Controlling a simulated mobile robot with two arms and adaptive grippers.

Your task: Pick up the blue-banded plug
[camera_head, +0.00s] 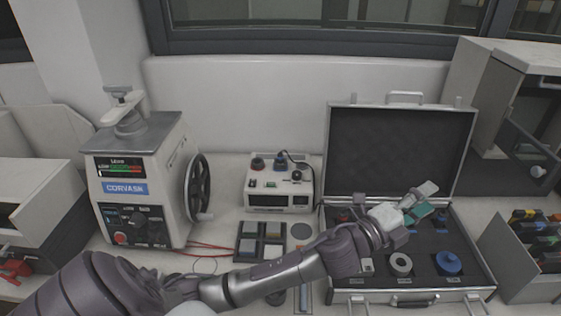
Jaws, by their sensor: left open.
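My left arm reaches from the lower left across the bench to the open case (472,283). My left gripper (424,199) is open over the back part of the case, with a grey fingertip and teal pads showing. A small dark part with blue (441,217) stands in the case just right of and below the fingers, apart from them as far as I can see; it may be the blue-banded plug, but its band is too small to make out. My wrist hides part of the case's back row. My right gripper is not in view.
The case's foam also holds a blue knobbed disc (448,263) and a white ring (400,263). Its raised lid (395,150) stands behind my gripper. A white control box (279,187) and the press (145,185) stand to the left. An organiser (525,245) stands right.

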